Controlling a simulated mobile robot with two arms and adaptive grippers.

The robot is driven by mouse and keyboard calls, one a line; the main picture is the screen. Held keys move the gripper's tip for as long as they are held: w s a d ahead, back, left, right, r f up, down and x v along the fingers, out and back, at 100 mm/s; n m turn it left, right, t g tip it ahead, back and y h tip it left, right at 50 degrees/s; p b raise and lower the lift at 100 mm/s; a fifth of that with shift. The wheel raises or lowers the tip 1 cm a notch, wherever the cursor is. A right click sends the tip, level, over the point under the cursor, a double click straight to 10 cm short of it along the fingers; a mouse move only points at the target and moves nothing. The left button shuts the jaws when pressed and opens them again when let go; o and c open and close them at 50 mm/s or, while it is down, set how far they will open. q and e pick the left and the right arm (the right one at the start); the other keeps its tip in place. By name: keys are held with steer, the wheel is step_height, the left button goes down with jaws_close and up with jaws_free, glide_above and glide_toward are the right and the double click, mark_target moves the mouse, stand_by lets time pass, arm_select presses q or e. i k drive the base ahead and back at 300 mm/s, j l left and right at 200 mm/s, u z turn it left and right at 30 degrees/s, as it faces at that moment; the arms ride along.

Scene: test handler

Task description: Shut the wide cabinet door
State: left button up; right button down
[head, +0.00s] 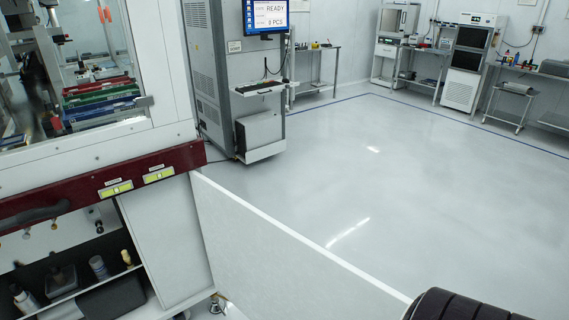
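The wide cabinet door (285,255) is a long white panel. It stands open, swung out from the cabinet, its top edge running from beside the red band down toward the lower right. The open cabinet (165,243) is at the lower left, under the machine, with its inside showing. A dark ribbed part, probably of my own arm, overlaps the door's far end at the bottom right, so I cannot see whether they touch. Neither of my grippers is in view.
Bottles (97,266) and a dark case (112,296) sit inside the cabinet. A dark red band (70,200) with yellow-green labels runs above it. A grey cabinet with a monitor (265,17) stands behind. Open floor (400,190) lies to the right; benches line the back wall.

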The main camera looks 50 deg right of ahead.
mark_target(268, 270)
steer(key=k+l+u, duration=0.1)
steer(key=l, duration=0.3)
steer(key=k+l+u, duration=0.1)
steer(key=l, duration=0.3)
steer(key=k+l+u, duration=0.1)
steer(key=l, duration=0.3)
steer(key=k+l+u, duration=0.1)
steer(key=l, duration=0.3)
steer(key=k+l+u, duration=0.1)
steer(key=k+l, duration=0.15)
steer(key=k+l+u, duration=0.1)
steer(key=l, duration=0.35)
steer(key=k+l, duration=0.15)
steer(key=l, duration=0.25)
steer(key=k+l, duration=0.15)
steer(key=l, duration=0.25)
steer(key=k+l+u, duration=0.1)
steer(key=l, duration=0.35)
